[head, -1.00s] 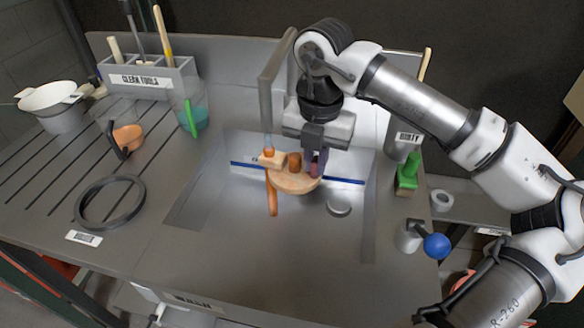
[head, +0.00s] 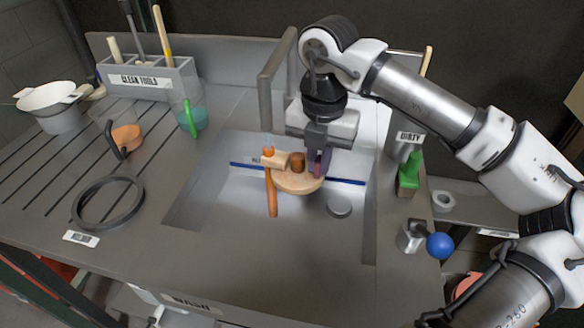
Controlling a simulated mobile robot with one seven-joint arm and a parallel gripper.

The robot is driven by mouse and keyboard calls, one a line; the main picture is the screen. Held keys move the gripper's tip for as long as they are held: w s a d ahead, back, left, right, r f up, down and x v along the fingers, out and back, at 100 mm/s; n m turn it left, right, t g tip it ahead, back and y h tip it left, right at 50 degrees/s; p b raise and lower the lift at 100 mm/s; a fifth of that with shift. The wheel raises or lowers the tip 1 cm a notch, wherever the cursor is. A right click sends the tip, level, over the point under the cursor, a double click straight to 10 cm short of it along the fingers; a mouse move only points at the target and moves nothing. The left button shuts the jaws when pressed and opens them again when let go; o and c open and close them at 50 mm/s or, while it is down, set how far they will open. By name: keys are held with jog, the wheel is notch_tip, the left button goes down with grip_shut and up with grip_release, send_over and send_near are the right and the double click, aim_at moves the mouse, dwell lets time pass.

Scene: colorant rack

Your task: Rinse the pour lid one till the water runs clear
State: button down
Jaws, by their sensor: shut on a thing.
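My gripper (head: 318,165) is shut on the pour lid (head: 297,184), gripping a purplish part at its right. The lid is a tan round disc with a brown knob and a pale block at its left side. It is held over the sink basin (head: 240,205). The grey tap (head: 265,100) stands above the lid's left side, with a short pale blue stream of water (head: 268,139) below it. An orange-brown streak (head: 271,198) hangs from the lid's left side into the basin and looks like coloured runoff. My fingers hide part of the lid.
A grey drain disc (head: 339,206) lies in the basin. At the right are a green brush (head: 409,172) and a blue ball-topped lever (head: 439,246). The left drainboard holds a black ring (head: 78,212), a white pot (head: 62,112), cups and the clean-tools rack (head: 150,88).

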jog(key=shift+a, duration=0.25)
jog(key=s+b, duration=0.2)
jog(key=s, duration=0.6)
jog(key=shift+a, duration=0.35)
dwell(1.4)
jog(key=s+r+p, duration=0.2)
jog(key=s+r, duration=0.2)
jog(key=s, duration=0.1)
jog(key=shift+a, duration=0.2)
